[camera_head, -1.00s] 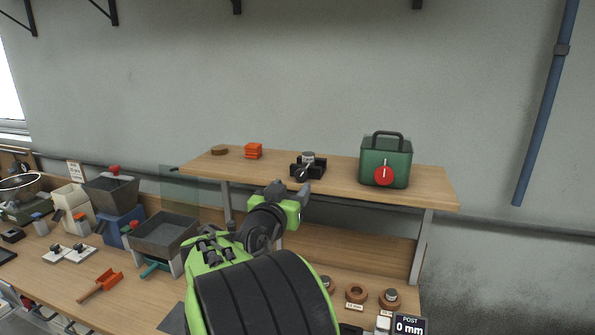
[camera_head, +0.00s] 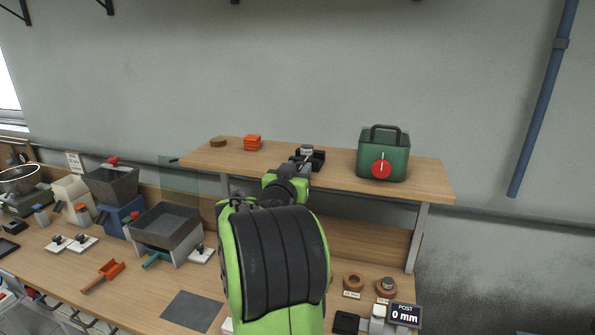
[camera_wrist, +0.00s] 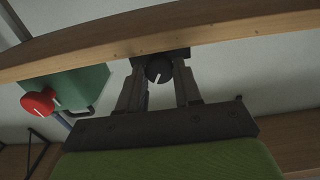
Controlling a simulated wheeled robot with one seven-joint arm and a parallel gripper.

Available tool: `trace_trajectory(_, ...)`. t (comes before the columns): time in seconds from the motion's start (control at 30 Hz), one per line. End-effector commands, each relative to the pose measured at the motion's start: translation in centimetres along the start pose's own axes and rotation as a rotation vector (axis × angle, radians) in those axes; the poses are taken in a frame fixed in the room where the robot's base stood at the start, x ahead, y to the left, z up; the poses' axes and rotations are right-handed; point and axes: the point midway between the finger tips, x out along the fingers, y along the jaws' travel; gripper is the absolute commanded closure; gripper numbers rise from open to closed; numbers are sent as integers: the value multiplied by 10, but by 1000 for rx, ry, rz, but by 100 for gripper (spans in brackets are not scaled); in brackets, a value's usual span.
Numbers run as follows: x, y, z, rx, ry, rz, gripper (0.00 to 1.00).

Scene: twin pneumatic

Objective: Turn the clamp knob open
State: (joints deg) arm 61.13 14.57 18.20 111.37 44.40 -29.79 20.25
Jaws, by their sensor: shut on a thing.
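The black clamp (camera_head: 318,160) sits on the raised wooden shelf, with a grey-topped piece (camera_head: 306,151) on it. Its round black knob (camera_wrist: 158,70) faces me in the wrist view and carries a short white mark, slightly tilted from upright. My gripper (camera_head: 300,168) reaches up to the clamp at the shelf's front edge. In the wrist view its two dark fingers (camera_wrist: 159,72) stand on either side of the knob, shut on it. In the head view my gripper and arm hide the knob and part of the clamp.
The shelf's front edge (camera_wrist: 240,30) runs close by the fingers. A green box with a red dial (camera_head: 382,168) stands to the right on the shelf. Orange blocks (camera_head: 252,142) and a brown disc (camera_head: 218,141) lie to the left. Bins and tools crowd the bench below.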

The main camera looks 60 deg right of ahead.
Motion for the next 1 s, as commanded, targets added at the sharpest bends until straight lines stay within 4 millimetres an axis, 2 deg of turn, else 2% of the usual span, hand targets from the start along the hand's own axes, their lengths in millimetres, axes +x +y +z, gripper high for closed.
trace_trajectory(0.13, 0, -1, 0, -43, 1, -2, 97)
trace_trajectory(0.4, 0, -2, 0, -269, 2, -1, 97)
trace_trajectory(0.67, 0, -2, 0, -278, 1, -1, 97)
trace_trajectory(0.7, 0, -1, 0, -277, 1, -1, 63)
trace_trajectory(0.83, 0, -1, 0, -277, 1, -1, 44)
trace_trajectory(1.0, 0, -1, 0, -277, 0, 0, 42)
